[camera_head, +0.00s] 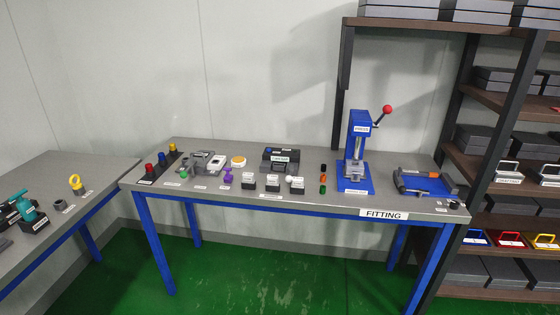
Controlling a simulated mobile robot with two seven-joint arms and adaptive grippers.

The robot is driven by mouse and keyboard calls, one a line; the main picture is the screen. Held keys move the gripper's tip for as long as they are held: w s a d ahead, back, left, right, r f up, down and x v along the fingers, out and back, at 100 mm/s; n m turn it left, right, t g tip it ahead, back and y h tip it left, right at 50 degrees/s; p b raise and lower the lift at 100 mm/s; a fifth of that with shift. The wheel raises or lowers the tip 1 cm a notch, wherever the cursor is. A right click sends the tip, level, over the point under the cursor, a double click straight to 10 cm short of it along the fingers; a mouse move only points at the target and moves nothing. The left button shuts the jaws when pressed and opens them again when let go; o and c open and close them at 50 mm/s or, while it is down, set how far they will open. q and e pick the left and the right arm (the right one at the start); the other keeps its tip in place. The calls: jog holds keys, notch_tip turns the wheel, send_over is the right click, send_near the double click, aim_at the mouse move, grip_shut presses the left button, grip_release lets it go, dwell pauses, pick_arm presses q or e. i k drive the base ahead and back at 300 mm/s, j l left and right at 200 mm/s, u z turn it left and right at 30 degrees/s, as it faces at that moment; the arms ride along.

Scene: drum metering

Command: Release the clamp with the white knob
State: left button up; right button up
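Several small dark fixtures with white labels stand near the front middle of the fitting table. The left one (248,181) and middle one (272,184) have pale tops. The right one (297,185) has a whitish, knob-like part on top. They are too small to tell which is the clamp with the white knob, or whether a clamp is shut. Neither of my grippers is in view.
The fitting table (340,206) also bears a blue press (357,150) with a red-knobbed lever, a blue-based fixture (428,184) and a purple part (228,176). A side table (95,180) stands left, shelves (500,100) right. Green floor in front is clear.

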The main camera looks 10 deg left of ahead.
aim_at(288, 178)
jog(key=i+j, duration=0.3)
jog(key=j, duration=0.15)
jog(key=i+j, duration=0.35)
jog(key=j, duration=0.1)
